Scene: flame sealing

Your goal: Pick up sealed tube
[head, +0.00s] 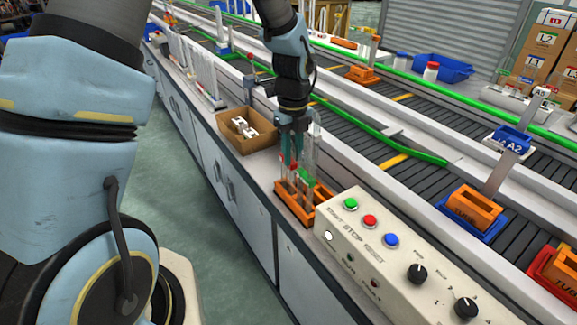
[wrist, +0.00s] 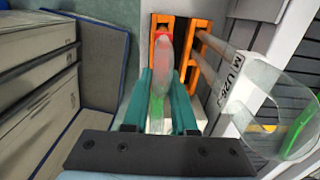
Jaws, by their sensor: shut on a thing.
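My gripper (wrist: 160,92) is shut on a tube (wrist: 164,55), with its teal fingers on either side of it. The tube is clear with a reddish tip and something green lower down in the wrist view. An orange rack (head: 297,204) stands on the bench, and it also shows in the wrist view (wrist: 201,26) just beyond the fingers. Several tubes with red and green parts stand in the rack. In the head view my gripper (head: 291,160) is over the far end of the rack. I cannot tell whether the held tube is clear of the rack.
A control box (head: 395,265) with green, red and blue buttons stands right beside the rack. A cardboard box (head: 243,130) lies behind it on the bench. A clear curved guard marked M U28 (wrist: 237,82) is close on the right of my gripper. Conveyors run along the right.

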